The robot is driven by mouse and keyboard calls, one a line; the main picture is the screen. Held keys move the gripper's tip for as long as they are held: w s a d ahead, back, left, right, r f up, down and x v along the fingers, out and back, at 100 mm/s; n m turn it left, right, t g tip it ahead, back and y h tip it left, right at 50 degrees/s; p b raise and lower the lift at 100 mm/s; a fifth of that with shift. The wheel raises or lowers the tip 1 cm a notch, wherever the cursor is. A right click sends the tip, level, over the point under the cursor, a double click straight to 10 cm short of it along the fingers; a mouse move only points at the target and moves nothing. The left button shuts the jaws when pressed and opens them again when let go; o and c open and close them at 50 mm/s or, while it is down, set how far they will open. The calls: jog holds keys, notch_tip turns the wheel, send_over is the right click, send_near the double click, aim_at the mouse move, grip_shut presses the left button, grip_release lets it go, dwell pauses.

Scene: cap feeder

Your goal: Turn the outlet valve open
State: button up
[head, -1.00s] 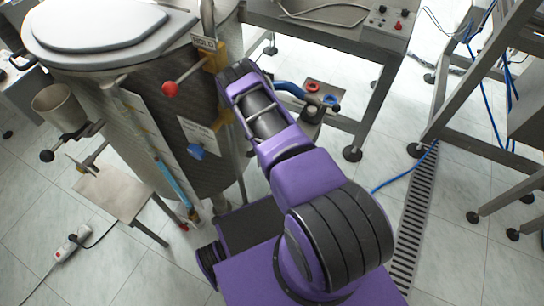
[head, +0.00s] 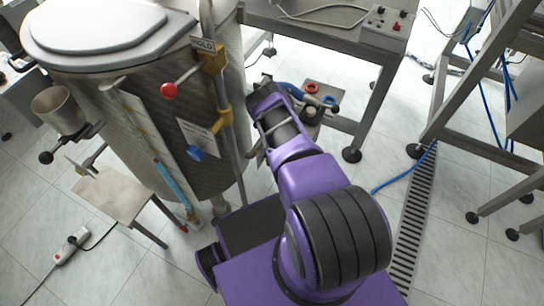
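The grey metal tank (head: 120,95) fills the left of the head view. On its right side a lever with a red ball (head: 169,91) joins a brass valve body (head: 213,62) beneath a HOLD label (head: 203,44). A second brass fitting (head: 222,118) sits lower on the pipe, near a blue knob (head: 195,153). I cannot tell which of these is the outlet valve. My purple arm reaches up to the right of the tank, its far end apart from the lever. My gripper's fingers are hidden, so I cannot see whether it holds anything.
A steel table (head: 310,22) with a control box (head: 388,26) stands at the back. Red and blue rings lie on a low stand (head: 318,92) right of my arm. A small side table (head: 113,197) stands left. Metal frames and a floor drain (head: 412,225) are at right.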

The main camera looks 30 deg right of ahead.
dwell(0.4)
jog(key=o, duration=1.4)
